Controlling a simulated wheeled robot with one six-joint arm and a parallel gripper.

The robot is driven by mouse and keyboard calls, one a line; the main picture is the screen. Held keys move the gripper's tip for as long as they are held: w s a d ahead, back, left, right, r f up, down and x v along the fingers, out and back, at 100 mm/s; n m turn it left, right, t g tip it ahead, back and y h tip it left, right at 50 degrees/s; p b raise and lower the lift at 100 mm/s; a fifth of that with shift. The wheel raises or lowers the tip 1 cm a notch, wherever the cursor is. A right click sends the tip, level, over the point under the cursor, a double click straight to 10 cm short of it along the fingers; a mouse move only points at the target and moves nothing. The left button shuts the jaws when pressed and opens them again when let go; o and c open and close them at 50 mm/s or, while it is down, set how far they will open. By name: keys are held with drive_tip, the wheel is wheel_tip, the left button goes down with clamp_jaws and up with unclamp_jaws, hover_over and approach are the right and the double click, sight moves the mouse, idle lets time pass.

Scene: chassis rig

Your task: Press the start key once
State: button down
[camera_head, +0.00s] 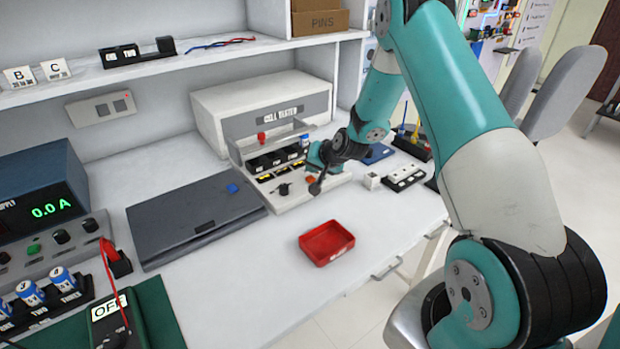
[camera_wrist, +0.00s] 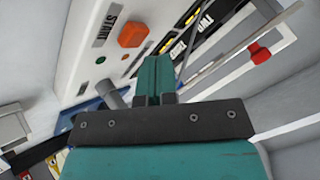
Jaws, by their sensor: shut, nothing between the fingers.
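The start key is an orange square button on the sloped front of the cell tester (camera_head: 262,105). It shows in the wrist view (camera_wrist: 133,33) beside the START label (camera_wrist: 107,26), and in the head view (camera_head: 310,179) just below my gripper. My gripper (camera_wrist: 155,68) is shut and empty, its teal fingers pointing toward the tester's panel. In the wrist view the fingertips lie a little below and right of the key. I cannot tell the gap to the panel. In the head view my gripper (camera_head: 313,157) partly hides the tester's right front.
A red-knobbed lever (camera_wrist: 259,54) and battery slots (camera_wrist: 180,48) lie right of the key in the wrist view.

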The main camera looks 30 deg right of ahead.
sight(312, 177)
drive_tip(key=shift+f+b, duration=0.35)
drive_tip(key=shift+f, duration=0.05)
drive_tip(key=shift+f+b, duration=0.4)
drive_tip(key=shift+f, duration=0.1)
idle(0.6)
drive_tip(key=shift+r, duration=0.1)
drive_tip(key=shift+r+p, duration=0.6)
drive_tip(key=shift+r, duration=0.2)
wheel_tip(312, 177, up, 5)
drive_tip(key=p, duration=0.3)
idle(1.0)
